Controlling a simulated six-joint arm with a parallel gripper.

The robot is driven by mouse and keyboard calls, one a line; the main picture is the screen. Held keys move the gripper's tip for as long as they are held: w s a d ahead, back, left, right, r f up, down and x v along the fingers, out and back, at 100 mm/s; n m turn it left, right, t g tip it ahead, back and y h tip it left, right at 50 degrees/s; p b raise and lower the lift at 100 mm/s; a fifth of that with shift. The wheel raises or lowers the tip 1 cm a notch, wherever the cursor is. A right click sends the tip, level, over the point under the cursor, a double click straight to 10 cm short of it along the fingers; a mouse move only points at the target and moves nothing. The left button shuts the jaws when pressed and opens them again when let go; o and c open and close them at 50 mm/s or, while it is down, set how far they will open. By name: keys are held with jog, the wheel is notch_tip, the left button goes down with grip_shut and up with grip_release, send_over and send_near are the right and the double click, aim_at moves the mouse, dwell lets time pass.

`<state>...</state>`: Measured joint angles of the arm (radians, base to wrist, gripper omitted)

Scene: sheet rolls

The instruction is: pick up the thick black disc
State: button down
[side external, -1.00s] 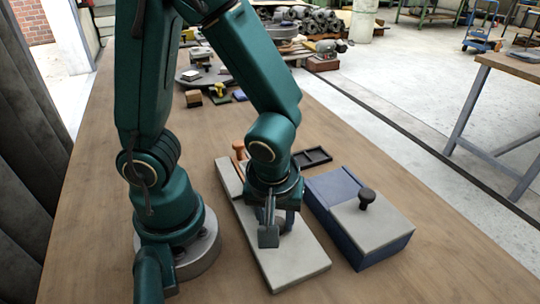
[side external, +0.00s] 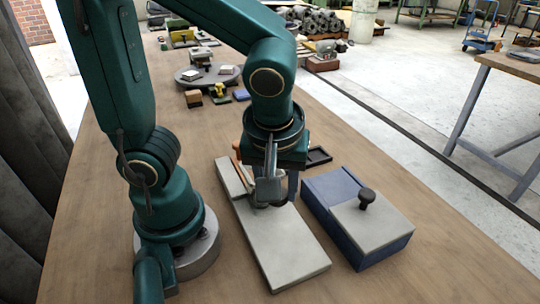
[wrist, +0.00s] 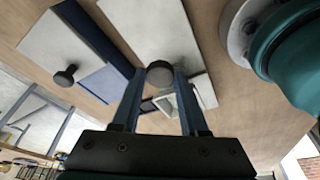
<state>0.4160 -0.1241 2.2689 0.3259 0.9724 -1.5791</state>
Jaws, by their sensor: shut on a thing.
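The thick black disc (wrist: 159,73) shows in the wrist view as a dark round shape between the tips of my two fingers. My gripper (side external: 279,193) is shut on it and holds it over the long pale grey plate (side external: 278,243). In the side view the fingers mostly hide the disc. The plate's near part is bare.
A blue box (side external: 336,220) with a grey lid and a black knob (side external: 367,198) stands right of the plate. A small black tray (side external: 318,156) lies behind my gripper. Small blocks (side external: 193,98) and a round grey stand (side external: 208,75) are farther back. The front table is clear.

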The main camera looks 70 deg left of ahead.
notch_tip(320, 180, up, 9)
jog(key=w+a+f+m+t+h, duration=0.1)
jog(key=w+a+f+m+h, duration=0.15)
jog(key=w+a+m, duration=0.5)
jog(key=s+d+r+n+g+y, duration=0.1)
jog(key=s+d+r+n+y, duration=0.1)
jog(key=s+d+r+n, duration=0.2)
jog(key=shift+s+d+n, duration=1.75)
jog(key=shift+s, duration=0.05)
